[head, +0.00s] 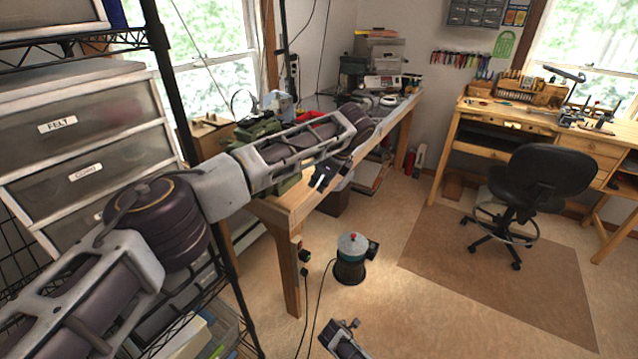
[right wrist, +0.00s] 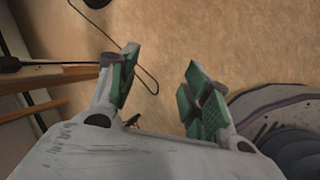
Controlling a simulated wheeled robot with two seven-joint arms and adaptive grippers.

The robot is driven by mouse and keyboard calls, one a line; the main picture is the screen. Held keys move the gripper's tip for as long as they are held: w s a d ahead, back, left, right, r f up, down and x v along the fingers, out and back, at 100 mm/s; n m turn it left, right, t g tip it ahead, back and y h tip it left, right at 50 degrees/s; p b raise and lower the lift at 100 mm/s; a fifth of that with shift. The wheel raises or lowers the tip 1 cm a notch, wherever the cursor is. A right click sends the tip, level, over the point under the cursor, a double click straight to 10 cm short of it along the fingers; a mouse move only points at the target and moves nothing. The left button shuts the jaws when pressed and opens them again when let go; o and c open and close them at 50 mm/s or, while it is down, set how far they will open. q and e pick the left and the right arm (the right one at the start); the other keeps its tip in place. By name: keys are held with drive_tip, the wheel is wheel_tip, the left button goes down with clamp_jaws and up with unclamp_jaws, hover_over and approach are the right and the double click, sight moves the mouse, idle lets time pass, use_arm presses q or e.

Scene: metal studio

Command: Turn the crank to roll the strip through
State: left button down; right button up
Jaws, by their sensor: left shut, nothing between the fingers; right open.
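A green machine (head: 258,130), which looks like the roller, stands on the wooden workbench (head: 294,200), partly behind my left arm. I cannot make out its crank or the strip. My left arm reaches over the bench corner. A small dark form with pale edges by the bench's front edge looks like my left gripper (head: 324,176); it is shut and empty. I cannot tell its distance from the crank. My right gripper (right wrist: 158,92) is open and empty over the floor in the right wrist view, with green pads. Part of my right arm shows at the bottom of the head view.
Drawers (head: 90,150) and a wire rack stand at the left. A black chair (head: 536,180) is at a second workbench (head: 470,130).

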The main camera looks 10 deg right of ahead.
drive_tip(key=s+d+f+m+g+y, duration=0.1)
drive_tip(key=s+d+f+m, duration=0.2)
drive_tip(key=s, duration=1.1)
drive_tip(key=s+d+f+m+g+y, duration=0.1)
drive_tip(key=s+d+f+m, duration=0.2)
drive_tip(key=s+f+m, duration=0.4)
drive_tip(key=s+d+f+m+g+y, duration=0.1)
drive_tip(key=s+d+f+m, duration=0.2)
drive_tip(key=s+f, duration=0.6)
drive_tip(key=s+m, duration=0.2)
drive_tip(key=s, duration=1)
drive_tip(key=shift+s+d+f+m, duration=0.15)
drive_tip(key=shift+s+d+m, duration=0.1)
drive_tip(key=shift+m, duration=0.15)
use_arm(q)
drive_tip(key=shift+r, duration=0.15)
use_arm(e)
drive_tip(key=shift+a, duration=0.1)
use_arm(q)
drive_tip(key=shift+w+a+r+p, duration=0.25)
drive_tip(key=shift+r+p, duration=0.2)
drive_tip(key=shift+p, duration=0.3)
use_arm(e)
drive_tip(key=shift+a+r, duration=0.45)
drive_tip(key=shift+r, duration=0.3)
